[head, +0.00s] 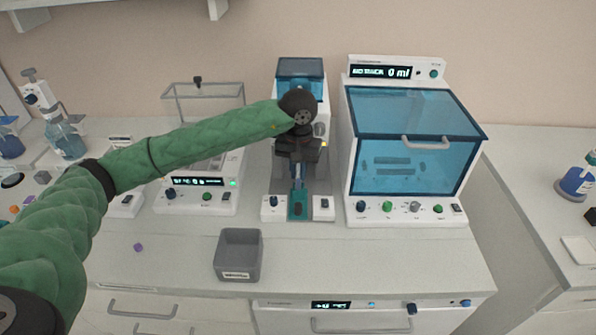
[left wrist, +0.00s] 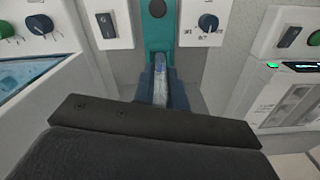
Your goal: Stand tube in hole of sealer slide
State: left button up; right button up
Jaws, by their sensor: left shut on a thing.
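The sealer (head: 300,68) is a narrow white machine with a blue top at the centre of the head view. Its teal slide (head: 297,214) sticks out at the front between two white knob blocks, with a dark round spot on it, probably the hole. The slide also shows at the top of the left wrist view (left wrist: 159,35). My left gripper (head: 298,182) is over the inner end of the slide, pointing down. It is shut on a pale, clear tube (left wrist: 160,88), which shows between its blue fingers in the left wrist view. The tube's lower end is hard to make out. My right gripper is out of view.
A large machine with a blue clear lid (head: 412,150) stands close on the right. A balance-like device (head: 196,195) with a clear case stands on the left. A grey bin (head: 238,255) sits in front. A small purple piece (head: 138,247) lies on the counter.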

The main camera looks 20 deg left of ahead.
pick_arm(q)
jog(key=shift+f+b, duration=0.25)
jog(key=shift+b, duration=0.1)
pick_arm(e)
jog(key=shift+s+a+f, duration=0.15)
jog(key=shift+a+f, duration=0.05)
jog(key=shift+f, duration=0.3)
